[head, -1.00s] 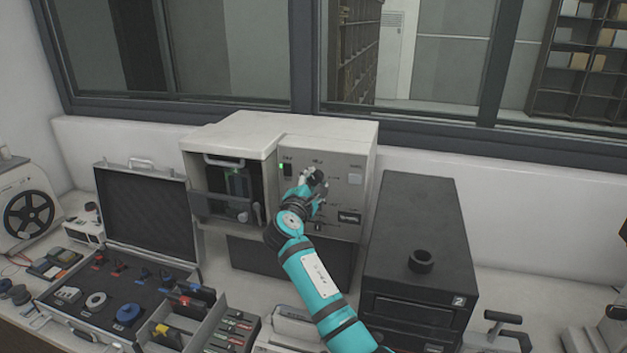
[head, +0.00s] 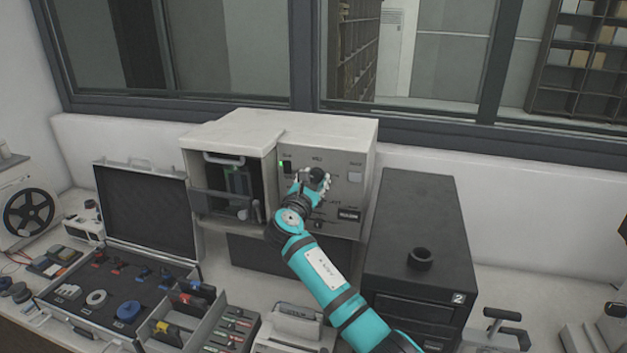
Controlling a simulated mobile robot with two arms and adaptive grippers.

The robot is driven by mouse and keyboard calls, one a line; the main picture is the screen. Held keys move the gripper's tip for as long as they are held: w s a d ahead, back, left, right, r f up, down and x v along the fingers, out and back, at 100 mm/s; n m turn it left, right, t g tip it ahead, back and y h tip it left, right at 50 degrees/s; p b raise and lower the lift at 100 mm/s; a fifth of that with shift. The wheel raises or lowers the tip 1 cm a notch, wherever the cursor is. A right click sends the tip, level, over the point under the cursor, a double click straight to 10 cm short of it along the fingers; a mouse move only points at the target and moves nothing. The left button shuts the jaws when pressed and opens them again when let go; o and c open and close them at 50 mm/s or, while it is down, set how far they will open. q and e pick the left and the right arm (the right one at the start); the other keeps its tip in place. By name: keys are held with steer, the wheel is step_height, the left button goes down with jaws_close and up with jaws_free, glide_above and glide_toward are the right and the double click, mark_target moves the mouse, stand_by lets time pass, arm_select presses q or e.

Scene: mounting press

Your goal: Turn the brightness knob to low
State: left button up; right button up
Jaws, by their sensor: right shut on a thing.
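The brightness knob (head: 317,174) is a dark round knob on the front panel of the beige machine (head: 345,150), in the upper middle of the panel. My right gripper (head: 314,182) is at the panel, shut on the knob. Its fingers hide part of the knob, and I cannot make out the pointer or the scale marks. My left gripper is not in view.
An open case (head: 60,314) with tools and spools stands at the left. A black cabinet (head: 415,215) with a dark ring on top stands close at the right of the machine. A window frame is behind.

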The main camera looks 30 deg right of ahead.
stand_by(0.4)
steer(key=o, duration=1.1)
steer(key=shift+o, duration=0.2)
steer(key=v, duration=1.2)
